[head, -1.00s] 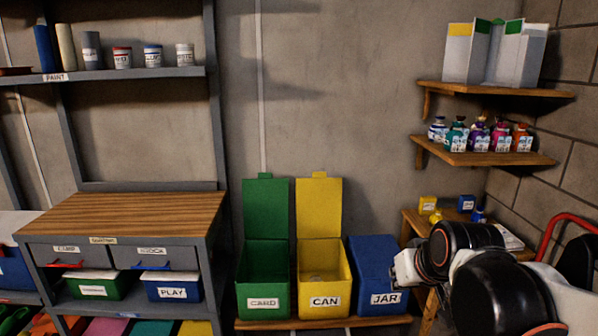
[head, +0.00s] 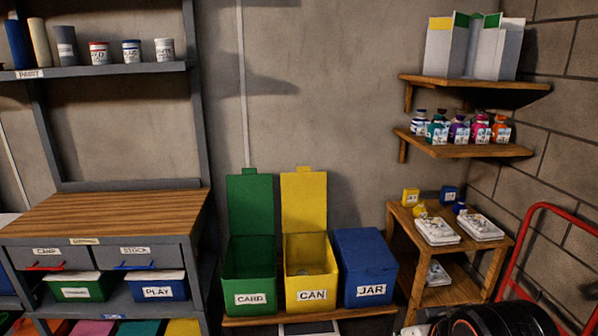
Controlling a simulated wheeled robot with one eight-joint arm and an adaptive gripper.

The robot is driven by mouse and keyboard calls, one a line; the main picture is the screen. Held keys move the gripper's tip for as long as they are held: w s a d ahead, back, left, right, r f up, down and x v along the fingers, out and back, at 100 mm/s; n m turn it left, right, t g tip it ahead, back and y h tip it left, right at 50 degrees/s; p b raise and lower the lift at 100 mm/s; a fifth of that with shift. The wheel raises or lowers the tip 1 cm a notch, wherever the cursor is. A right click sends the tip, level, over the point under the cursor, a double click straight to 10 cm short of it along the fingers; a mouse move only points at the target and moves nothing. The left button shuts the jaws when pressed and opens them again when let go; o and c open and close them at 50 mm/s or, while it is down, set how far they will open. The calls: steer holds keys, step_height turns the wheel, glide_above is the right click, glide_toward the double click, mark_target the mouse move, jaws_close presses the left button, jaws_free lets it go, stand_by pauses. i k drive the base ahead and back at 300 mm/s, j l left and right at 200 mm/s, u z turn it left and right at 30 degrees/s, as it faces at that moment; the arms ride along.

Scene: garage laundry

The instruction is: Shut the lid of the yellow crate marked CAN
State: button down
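The yellow crate marked CAN (head: 312,295) stands upright on a low wooden shelf, between a green crate and a blue crate. Its yellow lid (head: 304,203) is open, standing straight up at the back against the wall. Something pale and small lies inside the crate; I cannot tell what. My gripper's fingers are not in view. Only dark and white parts of my arm show at the bottom right edge, below and right of the crates.
The green crate marked CARD (head: 253,298) also has its lid up. The blue crate marked JAR (head: 370,291) is shut. A wooden stand (head: 412,283) with pale trays is to the right, beside a red hand-truck frame (head: 530,230). A grey workbench (head: 105,257) stands left.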

mark_target(304, 192)
steer(key=i+j, duration=0.2)
steer(key=i, duration=0.35)
steer(key=i+j, duration=0.2)
steer(key=i, duration=0.35)
steer(key=i+j, duration=0.2)
steer(key=i, duration=0.35)
steer(key=i+j, duration=0.15)
steer(key=i, duration=0.4)
steer(key=j+u, duration=0.05)
